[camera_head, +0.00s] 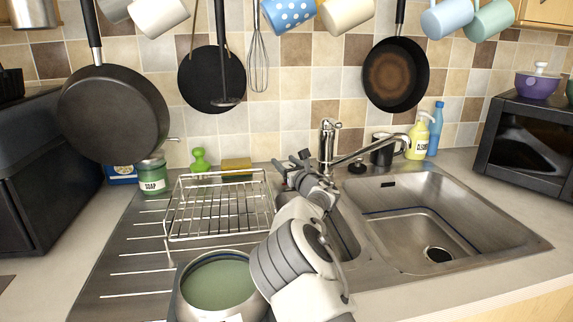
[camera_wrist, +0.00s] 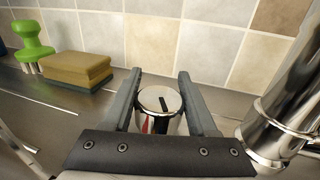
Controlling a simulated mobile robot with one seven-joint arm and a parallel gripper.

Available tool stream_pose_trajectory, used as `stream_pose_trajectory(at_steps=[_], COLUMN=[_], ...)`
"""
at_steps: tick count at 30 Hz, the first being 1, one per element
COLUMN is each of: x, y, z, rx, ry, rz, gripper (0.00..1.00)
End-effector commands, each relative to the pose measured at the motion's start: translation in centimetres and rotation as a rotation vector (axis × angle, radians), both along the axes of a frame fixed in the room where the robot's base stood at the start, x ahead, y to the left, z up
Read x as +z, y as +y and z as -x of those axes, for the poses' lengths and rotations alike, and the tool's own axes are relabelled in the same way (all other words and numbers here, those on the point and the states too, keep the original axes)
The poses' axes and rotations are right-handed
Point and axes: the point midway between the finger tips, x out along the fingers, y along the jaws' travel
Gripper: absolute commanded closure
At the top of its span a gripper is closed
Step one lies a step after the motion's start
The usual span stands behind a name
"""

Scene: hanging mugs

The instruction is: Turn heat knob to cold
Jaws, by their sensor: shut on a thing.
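The heat knob (camera_wrist: 160,100) is a round, shiny metal knob with a short dark mark on its flat top, seen in the wrist view. A red and white patch shows on its side facing the camera. My gripper (camera_wrist: 160,88) has one grey finger on each side of the knob and is shut on it. I cannot tell the knob's exact setting.
The faucet body (camera_wrist: 285,110) stands close on the right in the wrist view. A wire dish rack (camera_head: 220,205) and a pot (camera_head: 180,290) stand left of my arm.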

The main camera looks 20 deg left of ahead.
Motion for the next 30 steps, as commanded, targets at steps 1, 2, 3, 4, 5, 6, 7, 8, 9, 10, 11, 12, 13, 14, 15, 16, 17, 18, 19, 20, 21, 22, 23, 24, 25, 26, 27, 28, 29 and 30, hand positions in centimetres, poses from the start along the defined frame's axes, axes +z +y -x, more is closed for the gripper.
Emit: stream_pose_trajectory(at_steps=[1,2,3,4,5,6,7,8,9,10,11,12,13,14,15,16,17,18,19,20,21,22,23,24,25,26,27,28,29,30], x=[0.09,0.13,0.13,0.15,0.16,0.18,0.18,0.18,0.19,0.18,0.19,0.18,0.18,0.18,0.18,0.18,0.17,0.16,0.15,0.14,0.12,0.11,0.1,0.09,0.08,0.08,0.07,0.07,0.08,0.09], y=[-0.14,-0.07,0.01,0.06,0.07,0.08,0.09,0.1,0.1,0.1,0.1,0.1,0.1,0.1,0.1,0.11,0.11,0.11,0.11,0.11,0.11,0.11,0.11,0.11,0.12,0.11,0.11,0.09,0.06,0.0], z=[-0.09,-0.03,0.03,0.07,0.11,0.13,0.14,0.15,0.15,0.15,0.15,0.15,0.15,0.15,0.15,0.15,0.15,0.15,0.15,0.15,0.15,0.15,0.15,0.16,0.15,0.16,0.16,0.18,0.21,0.28], rx=[0.022,0.036,0.049,0.057,0.062,0.066,0.068,0.069,0.068,0.068,0.068,0.068,0.068,0.067,0.067,0.067,0.067,0.067,0.067,0.067,0.067,0.067,0.067,0.067,0.067,0.066,0.066,0.066,0.066,0.066], ry=[-0.002,-0.003,-0.002,-0.002,-0.001,0.0,0.0,0.0,0.001,0.001,0.001,0.0,0.0,0.0,0.0,0.0,0.0,0.0,0.0,0.0,0.001,0.001,0.001,0.001,0.001,0.001,0.001,0.001,0.001,0.001], rz=[-0.002,-0.003,-0.002,-0.001,-0.002,-0.003,-0.003,-0.003,-0.002,-0.002,-0.002,-0.001,-0.001,-0.001,-0.001,-0.001,-0.001,-0.001,-0.001,-0.001,-0.001,-0.001,-0.001,-0.001,-0.001,-0.001,-0.001,-0.001,-0.001,-0.001], gripper=[0.97,0.97,0.97,0.97,0.97,0.97,0.97,0.97,0.97,0.97,0.97,0.97,0.97,0.97,0.36,0.31,0.25,0.18,0.13,0.12,0.12,0.12,0.12,0.12,0.12,0.12,0.12,0.12,0.12,0.12])
